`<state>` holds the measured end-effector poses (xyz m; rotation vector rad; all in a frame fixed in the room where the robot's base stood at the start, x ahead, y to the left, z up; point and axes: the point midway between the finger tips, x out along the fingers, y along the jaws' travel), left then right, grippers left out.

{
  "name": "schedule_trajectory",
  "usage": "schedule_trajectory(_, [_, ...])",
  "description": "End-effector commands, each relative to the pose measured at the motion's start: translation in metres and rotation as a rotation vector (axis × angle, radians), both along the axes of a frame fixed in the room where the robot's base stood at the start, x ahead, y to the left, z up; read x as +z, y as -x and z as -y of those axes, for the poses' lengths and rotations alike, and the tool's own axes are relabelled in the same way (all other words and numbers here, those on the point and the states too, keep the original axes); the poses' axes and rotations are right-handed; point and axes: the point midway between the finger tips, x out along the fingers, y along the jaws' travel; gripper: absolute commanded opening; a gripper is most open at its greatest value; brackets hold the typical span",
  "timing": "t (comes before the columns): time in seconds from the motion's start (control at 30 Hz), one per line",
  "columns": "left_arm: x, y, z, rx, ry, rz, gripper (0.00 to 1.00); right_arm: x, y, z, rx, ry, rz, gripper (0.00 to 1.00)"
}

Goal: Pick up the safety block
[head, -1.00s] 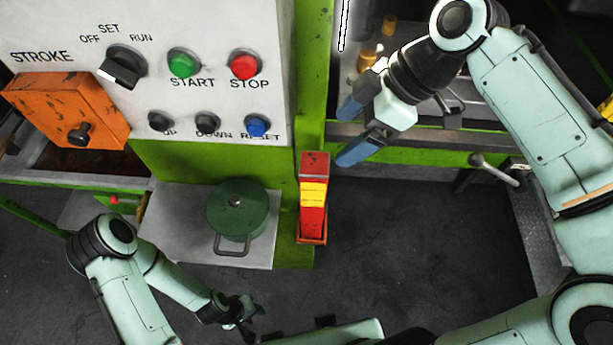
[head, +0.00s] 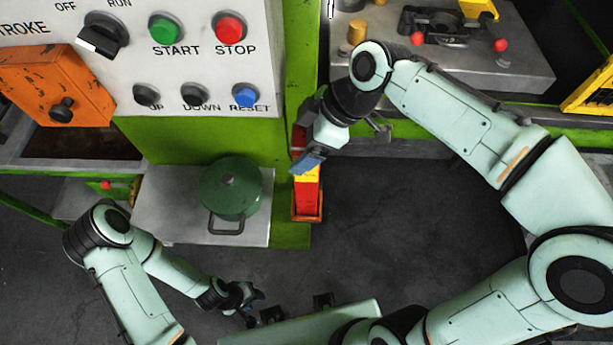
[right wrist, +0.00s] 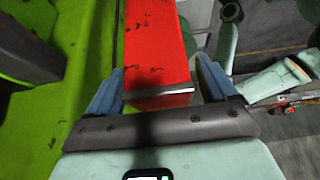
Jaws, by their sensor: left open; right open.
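The safety block (head: 307,196) is a red bar with a yellow band, standing upright in an orange holder (head: 306,217) on the green press frame. My right gripper (head: 303,160) is at its upper part and hides some of it in the head view. In the right wrist view the red block (right wrist: 158,50) lies between the two blue fingers of my right gripper (right wrist: 160,92), which are open on either side of it. Whether they touch it I cannot tell. My left gripper (head: 245,300) is open and empty, low over the floor, away from the block.
A control panel (head: 150,50) with buttons and an orange box (head: 55,85) is at the upper left. Dark floor right of the block is clear.

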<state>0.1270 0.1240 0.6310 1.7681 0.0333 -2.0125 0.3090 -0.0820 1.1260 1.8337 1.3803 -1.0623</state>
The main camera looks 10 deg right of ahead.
Motion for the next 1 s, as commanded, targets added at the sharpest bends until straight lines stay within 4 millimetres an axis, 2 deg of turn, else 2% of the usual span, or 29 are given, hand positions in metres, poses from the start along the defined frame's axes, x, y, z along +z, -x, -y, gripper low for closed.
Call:
schedule_trajectory(0.27, [-0.0003, 0.0002, -0.0001, 0.000, 0.000, 0.000, 0.43, -0.0051, -0.0005, -0.0029, 0.000, 0.000, 0.000, 0.85])
schedule_trajectory(0.3, [-0.0003, 0.0002, -0.0001, 0.000, 0.000, 0.000, 0.43, -0.0050, -0.0005, -0.0029, 0.000, 0.000, 0.000, 0.79])
schedule_trajectory(0.37, [-0.0003, 0.0002, -0.0001, 0.000, 0.000, 0.000, 0.43, -0.0050, -0.0005, -0.0029, 0.000, 0.000, 0.000, 0.59])
schedule_trajectory(0.53, [-0.0003, 0.0002, -0.0001, 0.000, 0.000, 0.000, 0.43, -0.0049, -0.0006, -0.0027, 0.000, 0.000, 0.000, 0.04])
schedule_trajectory(0.57, [-0.0003, 0.0002, -0.0001, 0.000, 0.000, 0.000, 0.43, -0.0048, -0.0006, -0.0027, 0.000, 0.000, 0.000, 0.00])
schedule_trajectory(1.0, [-0.0019, 0.0013, 0.0000, 0.001, 0.000, -0.001, 0.43, 0.0017, 0.0009, -0.0039, 0.001, -0.003, 0.007, 0.00])
